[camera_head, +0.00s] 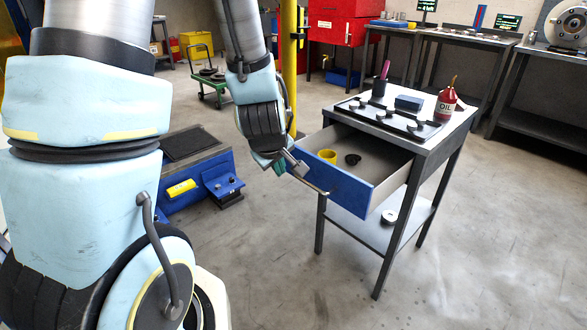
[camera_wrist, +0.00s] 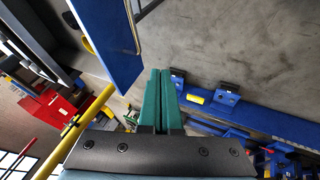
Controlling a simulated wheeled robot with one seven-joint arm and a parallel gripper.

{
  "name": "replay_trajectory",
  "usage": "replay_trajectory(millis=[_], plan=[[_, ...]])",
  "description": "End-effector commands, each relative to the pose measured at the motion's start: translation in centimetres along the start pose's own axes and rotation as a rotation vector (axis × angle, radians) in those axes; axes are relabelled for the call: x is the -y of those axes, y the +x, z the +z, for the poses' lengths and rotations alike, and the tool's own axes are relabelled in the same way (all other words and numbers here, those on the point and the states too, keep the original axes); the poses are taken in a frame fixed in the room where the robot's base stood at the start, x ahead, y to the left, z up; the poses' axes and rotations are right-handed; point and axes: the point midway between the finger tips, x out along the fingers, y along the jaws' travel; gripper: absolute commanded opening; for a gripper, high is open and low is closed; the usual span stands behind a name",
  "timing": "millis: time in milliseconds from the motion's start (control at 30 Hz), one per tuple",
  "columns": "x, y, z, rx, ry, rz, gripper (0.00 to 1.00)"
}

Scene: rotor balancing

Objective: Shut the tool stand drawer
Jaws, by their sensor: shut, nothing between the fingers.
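The tool stand (camera_head: 435,150) is a grey metal table with a lower shelf. Its blue-fronted drawer (camera_head: 335,182) is pulled out toward the left, with a yellow ring-shaped part (camera_head: 327,156) and a small dark part (camera_head: 352,159) inside. A metal bar handle (camera_head: 305,175) runs along the drawer front. My gripper (camera_head: 284,168) is at the drawer's front left corner, near the handle; I cannot tell whether it touches. In the wrist view its green fingers (camera_wrist: 158,98) are together and empty, with the blue drawer front (camera_wrist: 110,40) ahead to the left.
On the stand top are a red oil bottle (camera_head: 446,102), a blue block (camera_head: 408,103), a dark cup (camera_head: 379,87) and a dark tray with several parts. A blue machine base (camera_head: 190,170) stands left of the drawer. The floor in front is clear.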

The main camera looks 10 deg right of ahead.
Motion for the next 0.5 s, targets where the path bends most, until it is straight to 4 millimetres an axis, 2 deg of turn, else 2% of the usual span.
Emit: replay_trajectory(millis=[167, 467, 500], plan=[[0.1, 1.9, 0.0, 0.003, -0.001, -0.004, 0.00], [0.1, 7.0, 0.1, 0.002, 0.001, -0.003, 0.00], [-0.4, 7.4, 0.1, 0.002, 0.002, 0.000, 0.00]])
